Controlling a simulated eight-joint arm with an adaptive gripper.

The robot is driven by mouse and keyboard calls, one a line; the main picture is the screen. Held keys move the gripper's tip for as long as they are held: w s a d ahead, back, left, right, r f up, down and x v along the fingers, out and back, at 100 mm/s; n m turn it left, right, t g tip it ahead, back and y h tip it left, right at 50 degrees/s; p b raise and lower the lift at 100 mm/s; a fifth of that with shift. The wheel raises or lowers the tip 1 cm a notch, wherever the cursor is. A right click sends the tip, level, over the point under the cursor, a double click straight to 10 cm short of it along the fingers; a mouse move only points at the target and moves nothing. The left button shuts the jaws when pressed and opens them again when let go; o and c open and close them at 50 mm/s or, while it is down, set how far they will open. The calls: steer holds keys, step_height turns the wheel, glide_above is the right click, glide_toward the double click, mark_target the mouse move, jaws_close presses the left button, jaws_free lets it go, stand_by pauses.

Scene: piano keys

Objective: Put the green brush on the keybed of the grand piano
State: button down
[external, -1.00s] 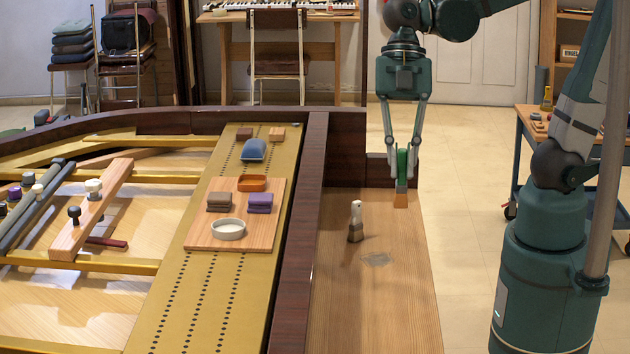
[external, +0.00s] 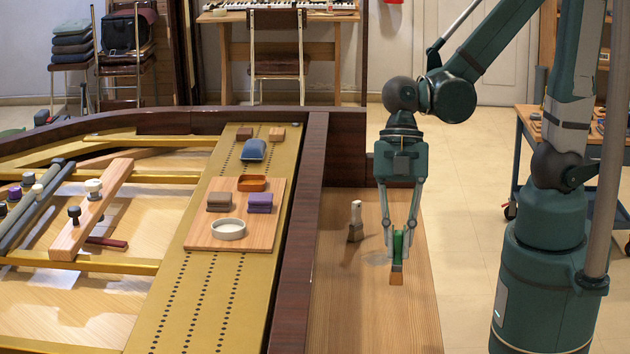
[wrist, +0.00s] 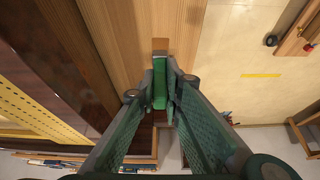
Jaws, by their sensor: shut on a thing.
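My gripper (external: 399,252) is shut on the green brush (external: 398,242), which points bristles down, nearly upright. Its tan bristle end (external: 397,278) is over the wooden keybed (external: 350,315) of the grand piano, right of the middle. I cannot tell whether the bristles touch the wood. In the wrist view the brush (wrist: 159,84) sits between the fingers, with the keybed (wrist: 185,25) beyond it. The fingers hide part of its handle.
A dark red-brown rim (external: 299,230) borders the keybed on the left. A wooden board (external: 205,243) with small items lies on the gold frame. The near keybed is clear.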

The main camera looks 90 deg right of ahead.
mark_target(397, 275)
steer(key=shift+f, duration=3.45)
steer(key=shift+f+b, duration=1.05)
steer(key=shift+f, duration=1.85)
steer(key=shift+f+b, duration=0.75)
steer(key=shift+f, duration=1.35)
steer(key=shift+f, duration=0.1)
steer(key=c, duration=2.5)
jaws_free()
steer(key=shift+o, duration=0.2)
